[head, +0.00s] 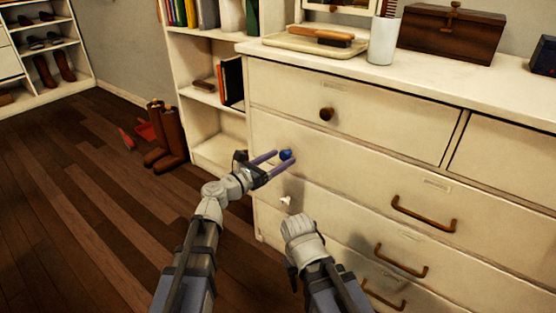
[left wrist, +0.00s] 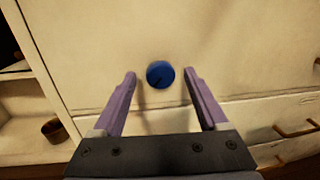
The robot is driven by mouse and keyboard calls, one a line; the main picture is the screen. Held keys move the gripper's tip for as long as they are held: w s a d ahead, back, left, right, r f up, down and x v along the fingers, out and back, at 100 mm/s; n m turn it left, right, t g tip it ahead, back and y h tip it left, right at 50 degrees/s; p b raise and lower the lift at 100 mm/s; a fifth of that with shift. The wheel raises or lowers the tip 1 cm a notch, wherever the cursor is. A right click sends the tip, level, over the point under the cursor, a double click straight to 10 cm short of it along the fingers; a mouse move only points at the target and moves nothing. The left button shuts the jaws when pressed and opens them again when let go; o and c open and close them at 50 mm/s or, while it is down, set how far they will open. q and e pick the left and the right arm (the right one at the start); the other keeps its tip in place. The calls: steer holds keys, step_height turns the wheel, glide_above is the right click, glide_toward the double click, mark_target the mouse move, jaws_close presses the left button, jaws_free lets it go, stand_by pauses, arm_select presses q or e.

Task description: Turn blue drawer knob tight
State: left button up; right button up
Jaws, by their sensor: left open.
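The blue knob (head: 286,155) is on the left part of a cream dresser drawer (head: 345,185), below the drawer with a brown knob. My left gripper (head: 273,163) is open in front of it, its two purple fingers pointing at the drawer face. In the left wrist view the blue knob (left wrist: 160,74) shows between and a little beyond the fingertips (left wrist: 159,76), with a gap on each side. The fingers do not appear to touch it. My right arm is in the head view low in the middle; its fingers cannot be made out.
A brown round knob (head: 326,114) is on the drawer above. Brown bar handles (head: 424,214) stick out at the right. The dresser top holds a brush (head: 320,33), a white cup (head: 382,42) and a wooden box (head: 449,30). Boots (head: 168,135) stand on the floor at left.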

arm_select(q)
jaws_close()
stand_by(0.7)
